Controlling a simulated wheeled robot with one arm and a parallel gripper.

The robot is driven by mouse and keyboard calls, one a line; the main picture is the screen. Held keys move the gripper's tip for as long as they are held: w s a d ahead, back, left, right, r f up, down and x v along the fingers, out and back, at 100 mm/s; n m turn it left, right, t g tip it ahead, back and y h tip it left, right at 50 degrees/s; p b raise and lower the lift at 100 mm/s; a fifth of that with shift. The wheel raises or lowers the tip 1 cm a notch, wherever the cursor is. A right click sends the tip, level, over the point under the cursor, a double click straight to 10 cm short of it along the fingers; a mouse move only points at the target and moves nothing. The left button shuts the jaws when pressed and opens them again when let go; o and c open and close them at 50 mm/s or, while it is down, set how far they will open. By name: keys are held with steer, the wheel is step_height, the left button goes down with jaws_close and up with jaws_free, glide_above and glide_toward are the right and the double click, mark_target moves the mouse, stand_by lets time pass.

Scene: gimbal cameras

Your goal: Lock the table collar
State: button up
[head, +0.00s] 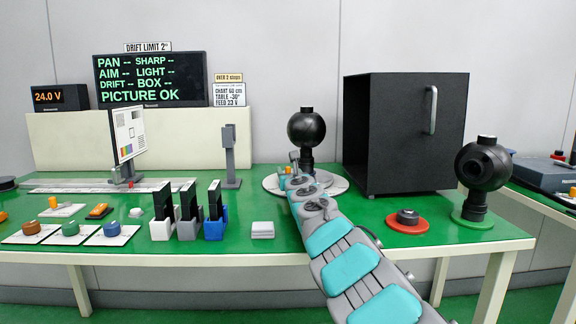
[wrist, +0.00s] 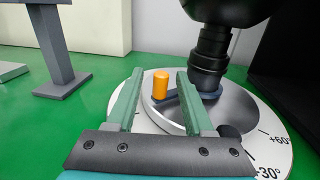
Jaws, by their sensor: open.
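My gripper (wrist: 160,76) is open and empty. The orange knob shows between its two green fingers, without visible contact; depth is hard to tell.
A large black box (head: 400,135) stands right of the turntable. A grey upright stand (head: 231,158) is on its left. A second ball camera (head: 483,165) and a red-based knob (head: 407,220) are at the right. The screen (head: 150,80) reads "PICTURE OK", with dashes for drift.

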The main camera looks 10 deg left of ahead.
steer(key=shift+w+a+f, duration=0.1)
steer(key=shift+w+a, duration=0.05)
steer(key=shift+w, duration=0.25)
steer(key=shift+c, duration=0.4)
jaws_close()
stand_by(1.0)
